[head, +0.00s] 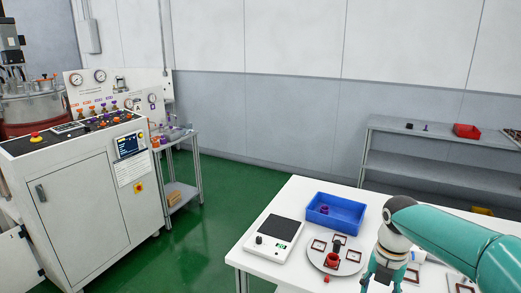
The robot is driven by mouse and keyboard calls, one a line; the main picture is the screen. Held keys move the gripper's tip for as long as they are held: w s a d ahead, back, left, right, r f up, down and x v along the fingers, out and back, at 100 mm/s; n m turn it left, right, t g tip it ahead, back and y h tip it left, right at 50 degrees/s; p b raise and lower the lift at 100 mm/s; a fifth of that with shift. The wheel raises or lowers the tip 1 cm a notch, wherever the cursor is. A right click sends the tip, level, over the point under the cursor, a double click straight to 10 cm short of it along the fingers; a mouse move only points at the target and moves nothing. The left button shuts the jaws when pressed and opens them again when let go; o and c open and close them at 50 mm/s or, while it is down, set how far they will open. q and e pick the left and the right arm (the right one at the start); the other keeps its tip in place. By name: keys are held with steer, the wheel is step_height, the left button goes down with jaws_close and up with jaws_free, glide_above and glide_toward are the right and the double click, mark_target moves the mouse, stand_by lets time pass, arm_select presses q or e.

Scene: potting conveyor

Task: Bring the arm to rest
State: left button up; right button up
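My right arm (455,240), teal with a dark elbow cap, comes in from the right edge over the white table (262,250). Its gripper (382,284) points down at the table's front part, right of the round grey plate. The fingertips run out of the bottom of the picture, so whether it is open or shut, or holds anything, cannot be told. My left gripper is not in view.
On the table are a blue bin (350,214) with a purple piece, a scale (273,236), and a round plate (318,257) with square frames and red and dark parts. A control cabinet (85,210) stands left. A grey shelf (400,165) stands behind. Green floor between is clear.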

steer(key=s+a+f+m+y, duration=0.1)
steer(key=s+a+f+m, duration=0.3)
steer(key=s+f+m, duration=0.3)
steer(key=s+a+f+m+y, duration=0.1)
steer(key=s+a+f+m, duration=0.4)
steer(key=f+m, duration=0.8)
steer(key=s+a+f+m+y, duration=0.2)
steer(key=s+a+f+m, duration=0.3)
steer(key=s+f+m, duration=0.5)
steer(key=shift+s+a+f+m+t, duration=0.3)
steer(key=shift+s+f+m, duration=0.1)
steer(key=shift+f, duration=0.35)
